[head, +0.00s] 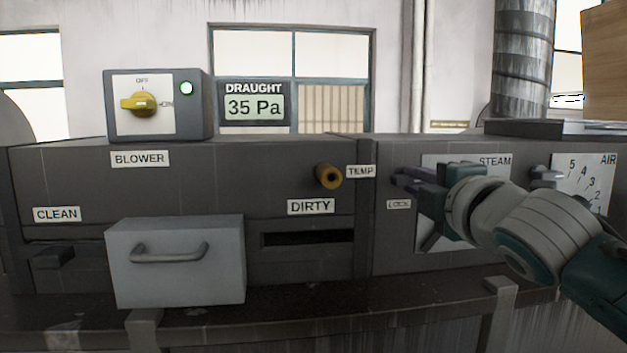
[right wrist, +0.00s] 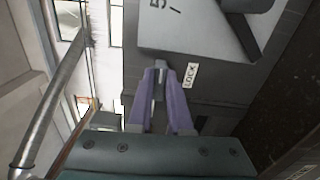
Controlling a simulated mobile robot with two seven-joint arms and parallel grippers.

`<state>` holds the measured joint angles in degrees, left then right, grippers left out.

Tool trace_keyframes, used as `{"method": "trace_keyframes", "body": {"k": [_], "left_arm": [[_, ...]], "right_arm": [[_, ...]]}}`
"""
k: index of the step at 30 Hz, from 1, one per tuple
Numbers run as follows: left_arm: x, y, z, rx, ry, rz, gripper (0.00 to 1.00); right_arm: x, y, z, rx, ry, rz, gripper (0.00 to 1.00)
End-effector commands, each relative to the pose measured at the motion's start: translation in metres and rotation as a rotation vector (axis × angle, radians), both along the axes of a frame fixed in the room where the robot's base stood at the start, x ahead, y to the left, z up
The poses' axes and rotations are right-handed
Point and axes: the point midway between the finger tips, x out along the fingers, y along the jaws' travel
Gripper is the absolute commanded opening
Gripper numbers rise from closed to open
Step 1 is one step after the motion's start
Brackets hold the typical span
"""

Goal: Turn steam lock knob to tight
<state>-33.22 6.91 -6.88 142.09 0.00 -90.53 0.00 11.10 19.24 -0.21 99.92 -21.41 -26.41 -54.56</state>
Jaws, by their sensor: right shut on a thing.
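The steam panel (head: 434,228) is on the right half of the dark front, with a STEAM label (head: 495,161) at its top and a LOCK label (head: 398,204) at its left. My right gripper (head: 402,178) reaches in from the right, in front of the panel, and hides much of it. In the right wrist view its purple fingers (right wrist: 161,76) are shut on the small grey lock knob (right wrist: 159,88), beside the LOCK label (right wrist: 191,75). The knob is mostly hidden by the fingers, and its setting cannot be read. My left gripper is out of view.
The steam dial plate (right wrist: 190,28) with a dark pointer (right wrist: 240,35) lies close beside the gripper. The AIR dial (head: 580,190) is to its right and a yellow-brown TEMP knob (head: 328,176) to its left. A grey drawer (head: 175,275) juts out at left.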

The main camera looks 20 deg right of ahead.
Motion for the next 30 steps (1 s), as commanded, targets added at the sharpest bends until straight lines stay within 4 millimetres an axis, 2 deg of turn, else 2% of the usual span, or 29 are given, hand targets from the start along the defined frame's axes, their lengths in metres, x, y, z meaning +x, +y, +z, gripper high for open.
{"method": "trace_keyframes", "body": {"k": [8, 21, 22, 29, 30], "left_arm": [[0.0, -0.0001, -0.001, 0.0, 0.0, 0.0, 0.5], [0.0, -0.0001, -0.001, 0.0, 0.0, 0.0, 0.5], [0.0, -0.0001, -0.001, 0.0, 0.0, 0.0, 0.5], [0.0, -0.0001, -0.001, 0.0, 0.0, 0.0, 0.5], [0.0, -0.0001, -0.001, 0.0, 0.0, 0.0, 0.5]], "right_arm": [[0.0, 0.0003, 0.0005, 0.063, -0.017, 0.001, 0.0], [0.0, 0.0002, 0.0006, 0.071, -0.019, 0.001, 0.0], [0.0, 0.0002, 0.0006, 0.071, -0.019, 0.001, 0.21], [0.0, 0.0001, 0.0001, 0.069, -0.018, 0.0, 0.47], [0.0, 0.0001, 0.0001, 0.068, -0.017, 0.0, 0.47]]}}
